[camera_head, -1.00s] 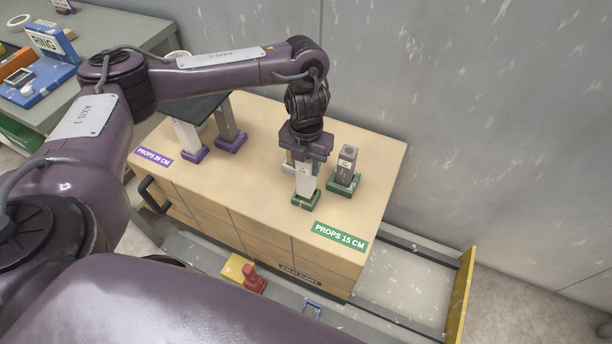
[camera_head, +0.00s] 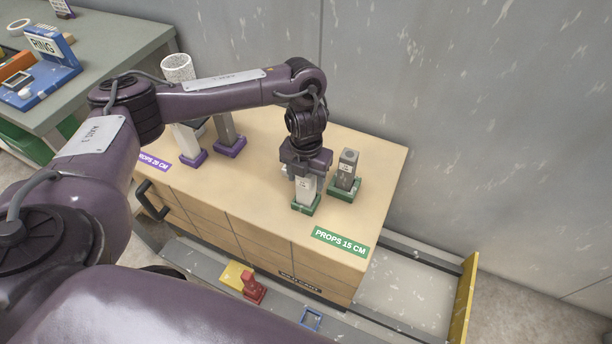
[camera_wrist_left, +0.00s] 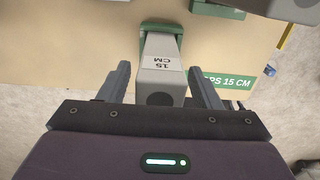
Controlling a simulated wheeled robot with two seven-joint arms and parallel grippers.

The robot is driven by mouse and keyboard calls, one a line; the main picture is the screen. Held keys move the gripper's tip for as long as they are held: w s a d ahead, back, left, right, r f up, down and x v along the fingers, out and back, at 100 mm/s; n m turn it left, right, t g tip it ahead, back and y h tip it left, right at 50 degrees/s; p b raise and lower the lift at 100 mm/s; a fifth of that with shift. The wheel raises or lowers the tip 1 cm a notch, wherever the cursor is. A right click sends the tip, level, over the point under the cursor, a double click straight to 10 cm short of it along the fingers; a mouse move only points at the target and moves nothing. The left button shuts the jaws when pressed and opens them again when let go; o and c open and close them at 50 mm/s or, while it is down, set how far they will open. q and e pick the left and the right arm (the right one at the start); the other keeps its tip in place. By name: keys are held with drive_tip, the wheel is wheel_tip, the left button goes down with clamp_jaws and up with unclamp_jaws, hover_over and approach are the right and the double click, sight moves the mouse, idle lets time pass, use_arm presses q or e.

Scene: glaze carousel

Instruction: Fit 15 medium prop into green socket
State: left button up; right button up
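A light grey prop marked 15 CM (camera_head: 304,190) stands upright in a green socket (camera_head: 305,208) on the wooden cabinet top; it also shows in the left wrist view (camera_wrist_left: 161,70). My left gripper (camera_head: 306,178) is over it from above. In the left wrist view its fingers (camera_wrist_left: 160,85) are on either side of the prop, with a gap showing on both sides, so it looks open. My right gripper is not in view.
A green PROPS 15 CM label (camera_head: 340,241) lies at the cabinet's front edge. Two props in purple sockets (camera_head: 230,148) stand to the left, under my arm. A bench (camera_head: 110,50) with a blue RING holder (camera_head: 50,65) is at far left. A grey wall (camera_head: 480,120) rises behind.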

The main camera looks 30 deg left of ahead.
use_arm(q)
wheel_tip(320, 180, up, 5)
drive_tip(key=shift+w+r+p, duration=0.15)
drive_tip(key=shift+p, duration=1.05)
wheel_tip(320, 180, up, 6)
drive_tip(key=shift+f+p, duration=0.1)
drive_tip(key=shift+p, duration=0.9)
drive_tip(key=shift+r, duration=0.65)
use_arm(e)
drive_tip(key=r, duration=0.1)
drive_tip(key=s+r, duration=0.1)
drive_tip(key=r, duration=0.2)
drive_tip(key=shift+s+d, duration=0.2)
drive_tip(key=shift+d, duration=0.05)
